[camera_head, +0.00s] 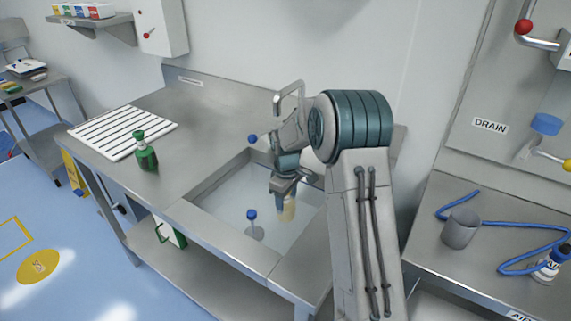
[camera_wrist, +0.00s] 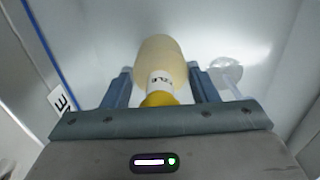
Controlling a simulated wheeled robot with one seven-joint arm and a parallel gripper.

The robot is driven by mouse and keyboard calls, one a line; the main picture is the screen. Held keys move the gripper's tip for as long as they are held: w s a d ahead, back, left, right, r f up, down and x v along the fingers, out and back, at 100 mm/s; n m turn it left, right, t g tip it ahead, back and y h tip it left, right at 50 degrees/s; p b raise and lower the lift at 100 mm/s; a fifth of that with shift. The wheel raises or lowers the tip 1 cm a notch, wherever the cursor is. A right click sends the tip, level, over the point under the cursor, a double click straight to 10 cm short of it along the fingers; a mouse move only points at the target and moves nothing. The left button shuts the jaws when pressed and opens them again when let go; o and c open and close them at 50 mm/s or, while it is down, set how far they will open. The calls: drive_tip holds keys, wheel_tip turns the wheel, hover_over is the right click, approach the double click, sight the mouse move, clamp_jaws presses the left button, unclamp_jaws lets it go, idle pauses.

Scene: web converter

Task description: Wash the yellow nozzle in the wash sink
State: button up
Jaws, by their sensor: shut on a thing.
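My gripper (camera_head: 284,184) reaches down into the wash sink (camera_head: 222,182) from the right. It is shut on the yellow nozzle (camera_head: 288,210), a pale yellow rounded piece that hangs below the fingers inside the basin. In the wrist view the nozzle (camera_wrist: 160,58) sits between the two blue-grey fingers. It carries a white label with partly readable letters and has a brighter yellow end towards the palm. Whether the nozzle touches water or the basin floor cannot be told.
A blue-topped stem (camera_head: 252,215) stands in the basin, left of the nozzle. The tap (camera_head: 289,92) rises behind the sink. A green bottle (camera_head: 146,153) and a striped white rack (camera_head: 122,134) are on the left counter. A grey cup (camera_head: 461,229) and blue hose (camera_head: 520,228) lie right.

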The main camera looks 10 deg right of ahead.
wheel_tip(320, 180, up, 16)
drive_tip(key=p, duration=1)
idle(1.0)
